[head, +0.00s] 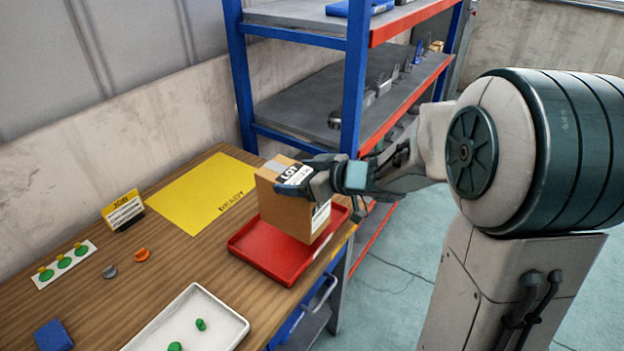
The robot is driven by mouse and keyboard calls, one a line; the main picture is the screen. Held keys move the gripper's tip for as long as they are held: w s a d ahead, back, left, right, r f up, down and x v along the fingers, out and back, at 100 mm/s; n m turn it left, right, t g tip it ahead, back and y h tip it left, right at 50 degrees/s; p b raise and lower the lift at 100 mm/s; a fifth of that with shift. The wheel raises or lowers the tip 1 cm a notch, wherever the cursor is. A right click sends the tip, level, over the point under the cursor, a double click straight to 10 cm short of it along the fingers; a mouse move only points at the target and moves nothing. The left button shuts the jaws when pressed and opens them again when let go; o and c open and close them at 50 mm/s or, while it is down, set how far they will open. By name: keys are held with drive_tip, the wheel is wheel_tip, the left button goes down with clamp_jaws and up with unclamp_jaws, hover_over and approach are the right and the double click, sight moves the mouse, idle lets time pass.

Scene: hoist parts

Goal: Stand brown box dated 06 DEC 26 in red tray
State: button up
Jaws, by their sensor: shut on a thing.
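A brown box (285,213) with a white label on its top and another on its right side is upright at the red tray (263,262). The top label shows "LOT"; I cannot read a date on it. My gripper (306,180) is shut on the box near its top right edge. The box's lower end is over or in the tray; I cannot tell whether it touches the tray floor. My gripper covers part of the box's top and right side.
A yellow mat (205,190) lies behind the tray. A white tray (235,327) with green pieces is in front. A yellow-and-black sign (123,210), a card with green discs (64,263), loose grey and orange pieces and a blue block (53,336) are left. A blue-framed shelf (355,80) stands behind.

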drive_tip(key=shift+w+a+f, duration=0.3)
drive_tip(key=shift+w+a, duration=0.1)
drive_tip(key=shift+w, duration=0.1)
drive_tip(key=shift+w+a+f, duration=0.25)
drive_tip(key=shift+w+a, duration=0.1)
drive_tip(key=shift+w, duration=0.15)
drive_tip(key=shift+f+b, duration=0.45)
drive_tip(key=shift+f, duration=1.75)
